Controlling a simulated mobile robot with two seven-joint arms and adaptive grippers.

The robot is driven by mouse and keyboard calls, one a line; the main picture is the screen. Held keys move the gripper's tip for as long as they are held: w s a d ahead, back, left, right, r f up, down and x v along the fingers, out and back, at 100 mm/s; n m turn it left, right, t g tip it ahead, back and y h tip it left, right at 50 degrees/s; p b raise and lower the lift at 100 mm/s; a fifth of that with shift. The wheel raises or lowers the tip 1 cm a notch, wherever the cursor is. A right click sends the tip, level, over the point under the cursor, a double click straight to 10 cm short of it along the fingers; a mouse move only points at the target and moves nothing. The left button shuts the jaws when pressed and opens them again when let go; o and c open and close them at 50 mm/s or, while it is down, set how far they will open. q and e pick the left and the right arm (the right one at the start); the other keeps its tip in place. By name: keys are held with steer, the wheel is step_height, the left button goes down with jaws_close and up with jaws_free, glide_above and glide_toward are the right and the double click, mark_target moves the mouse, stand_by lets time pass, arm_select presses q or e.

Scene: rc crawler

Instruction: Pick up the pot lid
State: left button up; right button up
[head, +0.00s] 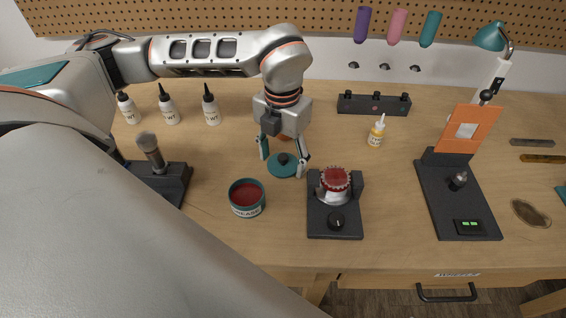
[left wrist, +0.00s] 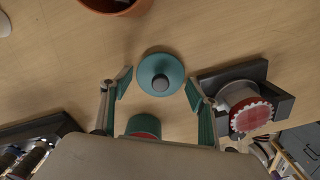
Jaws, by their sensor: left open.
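The pot lid (head: 283,166) is a teal disc with a dark knob and lies flat on the wooden bench. It also shows in the left wrist view (left wrist: 152,64), just beyond the fingertips and between their lines. My left gripper (head: 284,166) is open, pointing down, with its fingers on either side of the lid; the wrist view shows both fingers (left wrist: 155,90) apart and empty. I cannot tell the exact height of the fingertips above the bench. A grease pot (head: 246,198) with red contents stands open at the lower left of the lid. My right gripper is not in view.
A black fixture (head: 333,222) holding a red-topped part (head: 336,179) stands close to the lid's right. White bottles (head: 170,106) and a brush stand (head: 172,183) are at left. An orange pot (left wrist: 117,4) lies behind the lid. A black stand with an orange plate (head: 471,128) is at right.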

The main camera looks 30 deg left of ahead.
arm_select(q)
steer(key=c, duration=0.7)
steer(key=shift+o, duration=0.2)
